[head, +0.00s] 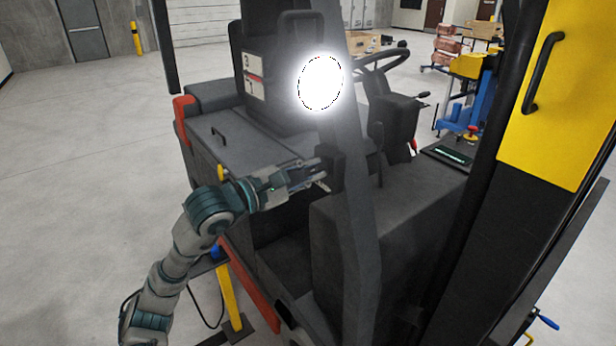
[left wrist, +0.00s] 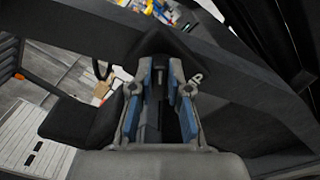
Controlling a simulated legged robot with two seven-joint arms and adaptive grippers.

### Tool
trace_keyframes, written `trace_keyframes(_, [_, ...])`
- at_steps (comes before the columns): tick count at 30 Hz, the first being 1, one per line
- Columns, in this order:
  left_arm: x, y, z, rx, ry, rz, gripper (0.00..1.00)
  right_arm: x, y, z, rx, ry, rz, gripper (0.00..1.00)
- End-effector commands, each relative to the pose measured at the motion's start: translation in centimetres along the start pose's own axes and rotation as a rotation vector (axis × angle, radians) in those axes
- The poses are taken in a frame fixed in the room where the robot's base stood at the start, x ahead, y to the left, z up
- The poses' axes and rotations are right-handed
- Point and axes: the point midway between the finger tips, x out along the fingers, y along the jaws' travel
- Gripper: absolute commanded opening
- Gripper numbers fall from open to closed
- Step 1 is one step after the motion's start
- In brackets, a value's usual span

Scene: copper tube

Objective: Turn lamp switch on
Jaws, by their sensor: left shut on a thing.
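A round lamp (head: 320,83) on the dark vehicle's front pillar glows bright white. A small black switch box (head: 331,165) sits on the same pillar, below the lamp. My left gripper (head: 321,180) reaches in from the left and its fingers meet the pillar at this box. In the left wrist view, the two blue-padded fingers of my left gripper (left wrist: 167,85) are closed around a narrow dark part, which looks like the lamp switch. The fingers partly hide it, so its exact position is unclear. My right gripper is not in view.
The dark forklift-like vehicle (head: 340,245) fills the middle, with a steering wheel (head: 380,62) behind the pillar. A black and yellow upright (head: 560,90) stands close on the right. Open concrete floor (head: 90,150) lies to the left.

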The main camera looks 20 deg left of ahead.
Motion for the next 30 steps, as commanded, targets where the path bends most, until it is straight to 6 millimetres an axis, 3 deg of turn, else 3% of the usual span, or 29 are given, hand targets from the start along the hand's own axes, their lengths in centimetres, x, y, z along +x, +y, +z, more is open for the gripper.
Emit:
trace_keyframes(3, [0.0,0.1,-0.1,0.068,0.001,0.006,0.00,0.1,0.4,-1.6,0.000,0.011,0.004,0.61])
trace_keyframes(9, [0.0,0.0,-0.1,0.145,0.002,0.006,0.00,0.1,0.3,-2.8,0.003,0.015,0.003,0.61])
trace_keyframes(27, [0.0,0.0,-0.1,0.184,0.002,0.004,0.00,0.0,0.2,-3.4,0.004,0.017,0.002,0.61])
trace_keyframes(28, [0.0,0.0,-0.1,0.184,0.002,0.004,0.22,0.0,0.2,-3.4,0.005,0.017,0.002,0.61])
trace_keyframes(30, [0.0,-0.1,-0.1,0.184,0.002,0.003,0.39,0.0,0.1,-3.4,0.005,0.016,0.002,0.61])
